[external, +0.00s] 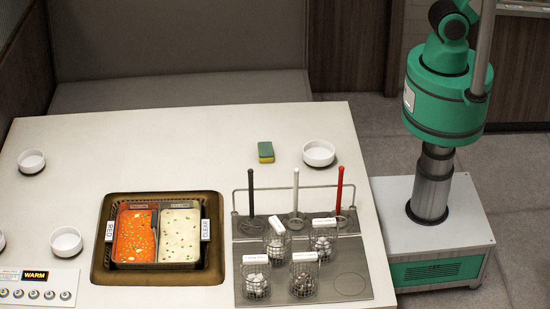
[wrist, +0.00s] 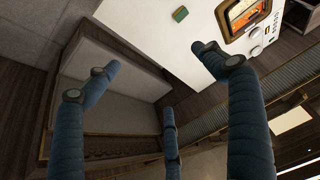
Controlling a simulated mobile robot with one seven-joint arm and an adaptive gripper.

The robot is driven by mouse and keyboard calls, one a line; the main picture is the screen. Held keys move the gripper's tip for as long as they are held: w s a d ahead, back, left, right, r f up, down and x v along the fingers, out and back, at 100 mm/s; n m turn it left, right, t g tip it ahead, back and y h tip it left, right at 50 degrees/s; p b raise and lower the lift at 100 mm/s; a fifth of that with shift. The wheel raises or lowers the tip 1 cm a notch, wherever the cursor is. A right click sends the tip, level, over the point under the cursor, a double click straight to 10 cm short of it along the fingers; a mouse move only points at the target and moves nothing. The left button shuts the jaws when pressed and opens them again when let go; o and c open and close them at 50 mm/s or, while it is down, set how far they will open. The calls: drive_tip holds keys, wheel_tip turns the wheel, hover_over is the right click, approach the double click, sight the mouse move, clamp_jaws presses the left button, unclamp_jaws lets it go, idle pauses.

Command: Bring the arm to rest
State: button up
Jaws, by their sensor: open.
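My gripper (wrist: 158,74) shows in the wrist view as blue, padded fingers with grey joints. The left and right fingers are spread wide, with a third lower in the middle. It is open, with nothing between the fingers. They reach across a view of the bench and the table, which appear tilted and well beyond the fingertips. In the external view, my arm's green and dark links rise above the white base at the right, and the gripper itself is out of frame.
The white table (external: 215,145) holds a sauce pot (external: 107,272) with red and white halves, and a metal tray (external: 345,285) with several wire baskets and upright ladles. A sponge (external: 265,152) and white bowls (external: 319,153) stand around. A grey bench (external: 180,92) lies behind.

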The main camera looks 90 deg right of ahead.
drive_tip(key=shift+f, duration=0.15)
wheel_tip(320, 180, down, 5)
drive_tip(key=b, duration=0.5)
drive_tip(key=shift+f, duration=0.15)
